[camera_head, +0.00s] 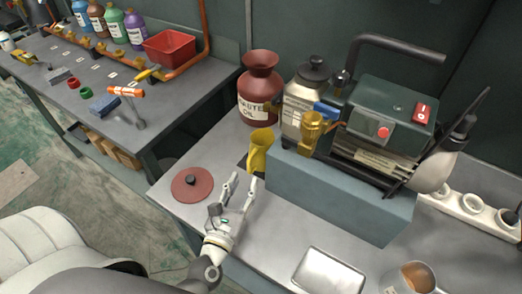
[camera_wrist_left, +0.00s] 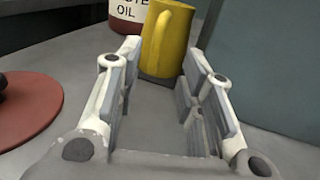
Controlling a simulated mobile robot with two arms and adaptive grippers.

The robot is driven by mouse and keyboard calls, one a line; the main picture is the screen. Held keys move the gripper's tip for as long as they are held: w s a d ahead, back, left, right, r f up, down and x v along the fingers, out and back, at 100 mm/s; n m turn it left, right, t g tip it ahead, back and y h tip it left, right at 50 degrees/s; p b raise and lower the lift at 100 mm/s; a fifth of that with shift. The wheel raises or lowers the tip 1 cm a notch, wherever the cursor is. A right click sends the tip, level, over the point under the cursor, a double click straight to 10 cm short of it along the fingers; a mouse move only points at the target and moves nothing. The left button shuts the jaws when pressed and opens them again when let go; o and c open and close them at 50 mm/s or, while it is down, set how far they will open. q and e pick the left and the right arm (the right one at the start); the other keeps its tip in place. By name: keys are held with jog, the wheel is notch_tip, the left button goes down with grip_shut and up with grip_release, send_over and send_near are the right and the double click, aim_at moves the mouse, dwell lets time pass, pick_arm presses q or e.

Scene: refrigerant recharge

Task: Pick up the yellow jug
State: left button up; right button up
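The yellow jug (camera_head: 260,150) stands on the grey workbench, beside the left end of the blue-grey block under the pump. Its handle faces my left gripper. In the left wrist view the jug (camera_wrist_left: 167,42) is upright just beyond the fingertips, roughly centred between them. My left gripper (camera_head: 241,186) is open and empty, low over the bench in front of the jug; it also shows in the left wrist view (camera_wrist_left: 150,65). The jug's base is partly hidden in the head view. My right gripper does not show.
A red-brown waste oil jar (camera_head: 260,85) stands behind the jug. The pump (camera_head: 385,125) on its block (camera_head: 340,200) bounds the right side. A round red lid (camera_head: 192,185) lies left of the gripper. A metal tray (camera_head: 328,272) and a copper-coloured cup (camera_head: 412,279) are at the front right.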

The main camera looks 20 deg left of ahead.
aim_at(248, 169)
pick_arm(q)
jog(key=shift+w, duration=0.7)
jog(key=shift+w+a+r, duration=0.1)
jog(key=shift+w+a, duration=0.05)
jog(key=shift+w, duration=0.15)
jog(key=w+p, duration=0.1)
jog(key=w, duration=0.1)
jog(key=w+a+p, duration=0.1)
jog(key=w, duration=0.1)
jog(key=shift+w, duration=0.3)
jog(key=shift+s, duration=0.1)
jog(key=shift+c, duration=0.3)
grip_shut()
